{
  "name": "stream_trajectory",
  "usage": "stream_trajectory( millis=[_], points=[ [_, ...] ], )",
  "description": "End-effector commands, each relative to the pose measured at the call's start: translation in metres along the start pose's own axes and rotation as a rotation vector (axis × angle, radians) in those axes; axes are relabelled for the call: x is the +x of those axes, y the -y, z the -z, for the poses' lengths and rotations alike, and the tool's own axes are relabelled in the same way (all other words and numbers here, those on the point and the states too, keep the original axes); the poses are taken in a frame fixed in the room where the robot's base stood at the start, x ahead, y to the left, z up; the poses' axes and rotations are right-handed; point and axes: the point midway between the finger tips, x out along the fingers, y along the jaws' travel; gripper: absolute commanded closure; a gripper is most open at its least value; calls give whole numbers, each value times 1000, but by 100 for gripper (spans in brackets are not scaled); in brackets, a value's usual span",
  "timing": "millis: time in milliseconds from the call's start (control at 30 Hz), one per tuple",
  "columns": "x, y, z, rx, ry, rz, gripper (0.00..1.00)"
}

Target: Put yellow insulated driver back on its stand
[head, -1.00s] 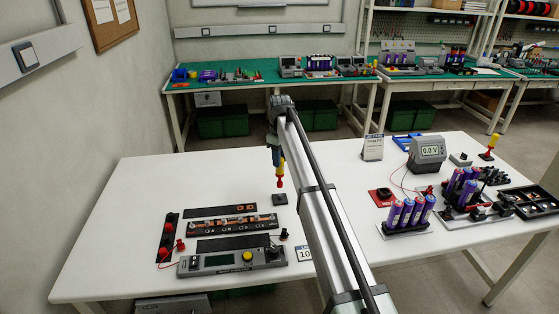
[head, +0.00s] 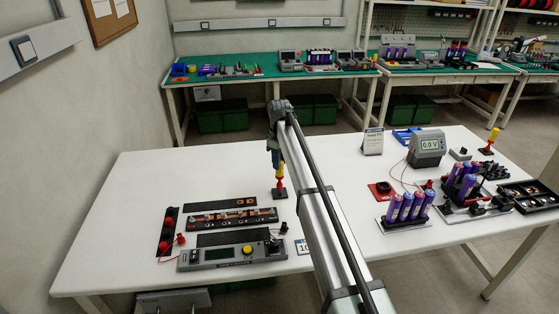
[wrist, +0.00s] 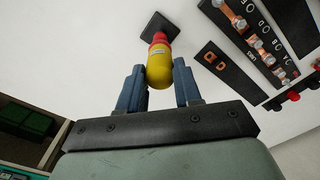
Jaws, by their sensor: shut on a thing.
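The insulated driver (head: 280,172) has a yellow handle and a red collar. It hangs upright, handle up, at the small black square stand (head: 273,195) on the white table. My gripper (head: 276,160) is shut on the yellow handle from above. In the wrist view the driver (wrist: 159,70) sits between the two blue-grey fingers (wrist: 158,88), its red end over the black square stand (wrist: 156,22). Whether its tip is inside the stand is hidden.
Left of the stand lie a copper busbar strip (head: 232,219), a grey meter box (head: 230,256) and red plugs (head: 168,238). To the right stand purple cells (head: 407,207), a voltmeter (head: 427,147) and another yellow-red driver (head: 492,138). Table space behind the stand is clear.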

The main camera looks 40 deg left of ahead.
Motion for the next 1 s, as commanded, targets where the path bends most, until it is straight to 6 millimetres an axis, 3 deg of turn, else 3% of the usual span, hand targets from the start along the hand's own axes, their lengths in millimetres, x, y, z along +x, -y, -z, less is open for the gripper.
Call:
stream_trajectory(
  millis=[400, 1000],
  points=[
    [16, 0, -1, 0, 0, 0, 100],
    [21, 0, 0, 0, 0, 0, 100]
  ],
)
